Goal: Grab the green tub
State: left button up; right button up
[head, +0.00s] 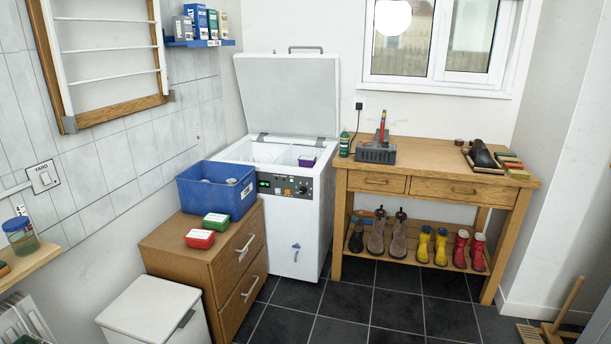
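A small green tub (215,225) with a pale label on top sits on the wooden drawer cabinet (168,238). It is in front of a blue crate (216,190) and just behind a similar red tub (200,239). It looks upright, and its top is uncovered. Neither of my grippers shows in the head view.
A white chest with a raised lid (291,96) stands behind the cabinet. A white bin (150,312) stands in front of it. A wooden bench (440,170) with boots below is at the right. The dark tiled floor (372,310) is clear in the middle.

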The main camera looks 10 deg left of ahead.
aim_at(216, 221)
jog(key=i+u, duration=0.1)
jog(key=i, duration=0.85)
jog(key=i+l+u, duration=0.1)
jog(key=i, duration=0.8)
jog(key=l, duration=0.1)
